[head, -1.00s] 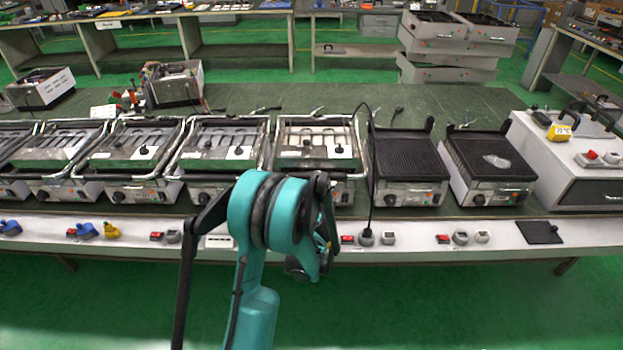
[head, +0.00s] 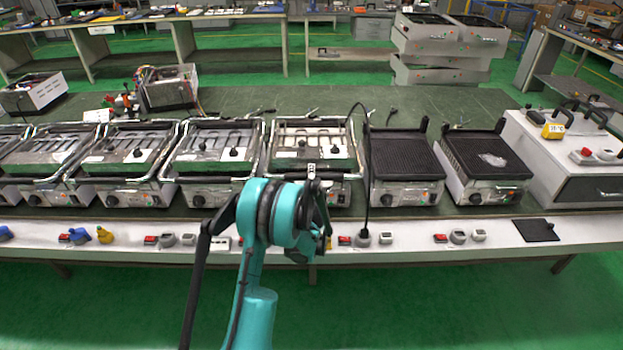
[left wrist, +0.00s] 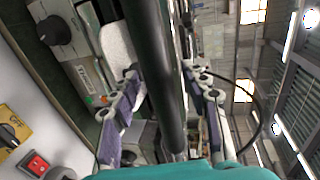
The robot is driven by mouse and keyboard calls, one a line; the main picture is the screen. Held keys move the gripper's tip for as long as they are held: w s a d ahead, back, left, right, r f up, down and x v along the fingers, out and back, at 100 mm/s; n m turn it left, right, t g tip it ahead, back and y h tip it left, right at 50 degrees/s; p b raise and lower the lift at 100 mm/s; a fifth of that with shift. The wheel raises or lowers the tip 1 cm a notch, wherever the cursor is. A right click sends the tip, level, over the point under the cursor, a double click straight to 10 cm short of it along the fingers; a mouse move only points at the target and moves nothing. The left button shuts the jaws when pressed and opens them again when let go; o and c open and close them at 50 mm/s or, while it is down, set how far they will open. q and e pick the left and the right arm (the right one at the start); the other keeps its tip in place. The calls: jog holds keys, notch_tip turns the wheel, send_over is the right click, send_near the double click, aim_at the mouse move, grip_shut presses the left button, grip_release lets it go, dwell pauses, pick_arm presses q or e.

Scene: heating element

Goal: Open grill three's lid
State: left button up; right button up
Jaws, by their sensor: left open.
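A row of grills stands on the bench in the head view. The third from the right (head: 290,150) has its lid down, with a frame of metal bars and a dark front handle bar (head: 345,176). My left gripper (head: 311,172) is at that front bar, mostly hidden behind my teal arm. In the left wrist view, a thick black bar (left wrist: 155,60) runs between the two open fingers of my left gripper (left wrist: 165,108). Whether the fingers touch the bar I cannot tell. My right gripper is not in view.
A white box-shaped unit (head: 565,165) is at the far right. Red and grey switches (head: 345,240) line the bench's front ledge. A black cable (head: 367,160) hangs beside the grill.

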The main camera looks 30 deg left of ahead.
pick_arm(q)
grip_shut()
jog(key=shift+r, duration=0.1)
